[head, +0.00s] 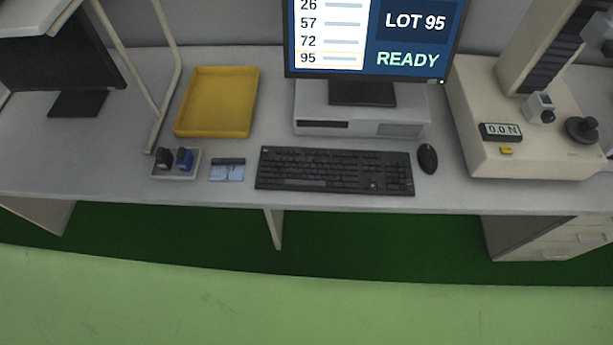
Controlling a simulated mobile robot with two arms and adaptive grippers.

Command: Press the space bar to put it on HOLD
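A black keyboard (335,170) lies flat near the front edge of the desk, in the middle of the head view. Its space bar (305,184) is on the front row and hard to tell apart from the other keys. Behind it, a monitor (410,40) shows "LOT 95" and "READY" beside a list of numbers with the row 95 outlined. Neither of my grippers is in the head view. Nothing covers the keyboard.
A black mouse (427,158) lies right of the keyboard. A test machine (530,150) reading 0.0 N stands further right. Left are a small card (227,170), a tray with two stamps (175,162) and a yellow tray (217,102). The floor (300,310) in front is clear.

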